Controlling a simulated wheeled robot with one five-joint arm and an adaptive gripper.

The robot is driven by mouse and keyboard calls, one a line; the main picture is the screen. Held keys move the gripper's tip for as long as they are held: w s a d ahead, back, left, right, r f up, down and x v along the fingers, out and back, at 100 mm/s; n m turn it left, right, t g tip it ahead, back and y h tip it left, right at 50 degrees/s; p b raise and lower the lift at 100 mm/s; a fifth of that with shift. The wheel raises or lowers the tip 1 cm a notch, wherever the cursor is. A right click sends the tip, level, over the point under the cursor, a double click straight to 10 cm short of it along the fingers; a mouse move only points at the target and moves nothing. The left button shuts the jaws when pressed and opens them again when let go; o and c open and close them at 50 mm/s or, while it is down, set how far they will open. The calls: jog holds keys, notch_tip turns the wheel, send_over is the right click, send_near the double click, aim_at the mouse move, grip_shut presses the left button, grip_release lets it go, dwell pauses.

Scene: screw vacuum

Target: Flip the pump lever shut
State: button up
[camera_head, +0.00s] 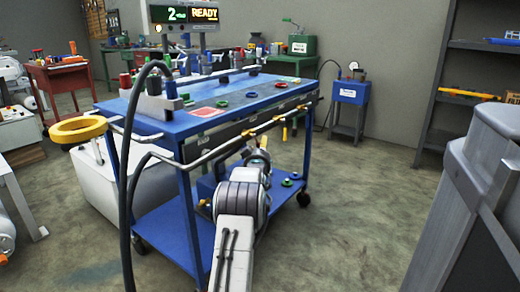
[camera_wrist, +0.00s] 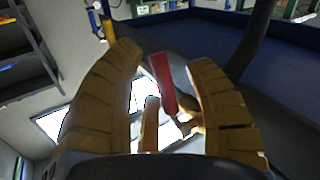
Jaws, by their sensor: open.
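A red lever (camera_wrist: 162,85) with brass-coloured fittings (camera_wrist: 184,112) beside it stands between my gripper's two fingers in the wrist view. It looks like the pump lever, but its marking cannot be read. My gripper (camera_wrist: 163,58) is open, with one tan, segmented finger on each side of the lever. The right finger is very close to it; I cannot tell whether they touch. In the head view my arm reaches to the front of the blue cart (camera_head: 190,133), and my gripper is mostly hidden behind the arm. The red lever cannot be made out there.
The cart's front rail carries several yellow handles (camera_head: 284,131). A dark hose (camera_head: 127,190) hangs at its left front, near a yellow ring (camera_head: 78,130). A display reading "READY" (camera_head: 191,14) stands behind. Open floor (camera_head: 370,200) lies right of the cart.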

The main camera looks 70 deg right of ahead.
grip_shut()
dwell(0.4)
